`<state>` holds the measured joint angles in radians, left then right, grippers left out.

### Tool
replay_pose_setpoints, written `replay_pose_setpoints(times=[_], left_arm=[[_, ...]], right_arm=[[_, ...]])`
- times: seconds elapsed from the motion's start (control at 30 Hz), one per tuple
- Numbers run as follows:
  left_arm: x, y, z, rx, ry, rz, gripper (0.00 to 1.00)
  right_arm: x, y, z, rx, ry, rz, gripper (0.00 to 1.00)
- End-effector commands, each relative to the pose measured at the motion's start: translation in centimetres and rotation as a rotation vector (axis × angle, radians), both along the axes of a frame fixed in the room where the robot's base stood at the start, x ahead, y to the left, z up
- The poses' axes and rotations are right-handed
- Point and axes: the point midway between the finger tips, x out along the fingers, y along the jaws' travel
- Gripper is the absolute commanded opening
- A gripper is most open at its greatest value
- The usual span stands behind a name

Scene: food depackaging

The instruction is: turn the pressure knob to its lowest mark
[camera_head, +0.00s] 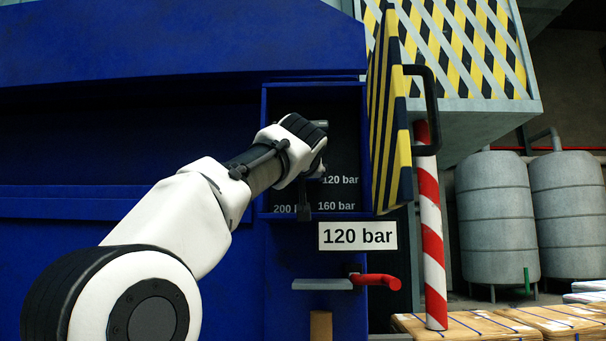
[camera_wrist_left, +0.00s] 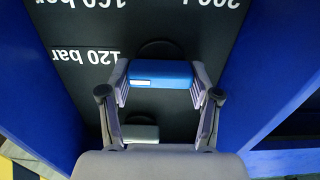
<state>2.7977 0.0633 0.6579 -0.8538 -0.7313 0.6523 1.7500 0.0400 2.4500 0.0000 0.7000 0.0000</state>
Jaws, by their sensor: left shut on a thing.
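The pressure knob (camera_wrist_left: 162,74) is a blue bar with a short white mark near its left end in the left wrist view, on the side of the "120 bar" label. My left gripper (camera_wrist_left: 160,82) is shut on it, one finger at each end. In the head view, my left gripper (camera_head: 308,160) reaches into the blue box and hides the knob. The dark dial panel (camera_head: 346,188) shows "120 bar", "160 bar" and a partly covered "200" label. The right gripper is not in view.
A grey block (camera_wrist_left: 140,132) sits on the panel beside the knob. The yellow-black striped door (camera_head: 390,120) stands open at the right. A "120 bar" sign (camera_head: 357,236) and red handle (camera_head: 376,281) are below. A red-white post (camera_head: 431,230) stands further right.

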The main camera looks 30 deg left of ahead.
Motion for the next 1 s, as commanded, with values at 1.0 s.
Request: replay_pose_setpoints(times=[1.0], left_arm=[[0.1, -0.2, 0.7, 0.489, 0.304, -0.001, 0.88]], right_arm=[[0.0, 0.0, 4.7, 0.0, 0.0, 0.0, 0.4]])
